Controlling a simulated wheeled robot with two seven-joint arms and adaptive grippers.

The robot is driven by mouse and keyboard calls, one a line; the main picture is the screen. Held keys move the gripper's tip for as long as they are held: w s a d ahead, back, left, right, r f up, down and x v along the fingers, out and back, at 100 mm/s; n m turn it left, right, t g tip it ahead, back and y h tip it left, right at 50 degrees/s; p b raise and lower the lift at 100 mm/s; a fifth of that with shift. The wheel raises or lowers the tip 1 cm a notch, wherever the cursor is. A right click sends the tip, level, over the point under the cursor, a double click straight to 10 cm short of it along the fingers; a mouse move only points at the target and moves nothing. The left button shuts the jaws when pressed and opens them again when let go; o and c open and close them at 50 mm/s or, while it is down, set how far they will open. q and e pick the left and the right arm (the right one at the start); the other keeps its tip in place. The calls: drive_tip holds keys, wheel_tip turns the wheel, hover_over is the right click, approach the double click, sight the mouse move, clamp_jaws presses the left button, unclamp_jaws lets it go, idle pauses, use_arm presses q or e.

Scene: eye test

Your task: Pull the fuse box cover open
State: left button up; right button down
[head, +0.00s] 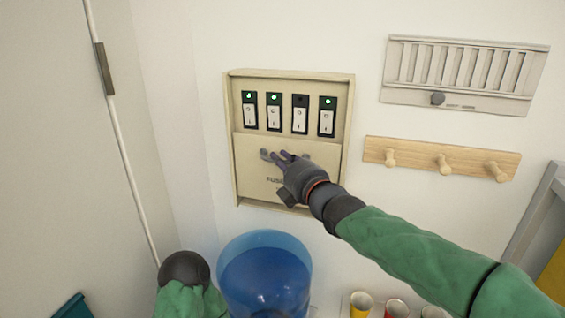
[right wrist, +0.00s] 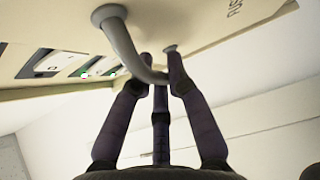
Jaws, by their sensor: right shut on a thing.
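The cream fuse box (head: 345,105) hangs on the white wall in the head view. Its cover (head: 250,178) is a flat panel over the lower part, with partly hidden lettering. A grey handle (head: 265,154) sits near the cover's top. In the right wrist view the handle (right wrist: 122,42) is a curved bar standing off the cover (right wrist: 200,22). My right gripper (head: 282,156) is shut on the handle, its dark fingers (right wrist: 158,68) around the bar. My left gripper is not in view; only part of my left arm shows at the lower left.
Several rocker switches (head: 273,112) show above the cover, most with green lights. A vent (head: 460,75) and a wooden peg rail (head: 442,160) are to the right. A blue bin (head: 265,275) stands below. A door (head: 60,150) is on the left.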

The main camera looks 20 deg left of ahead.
drive_tip(key=shift+f, duration=0.25)
drive_tip(key=c, duration=1.5)
unclamp_jaws()
drive_tip(key=shift+o, duration=0.2)
drive_tip(key=v, duration=1.2)
drive_tip(key=shift+w, duration=0.1)
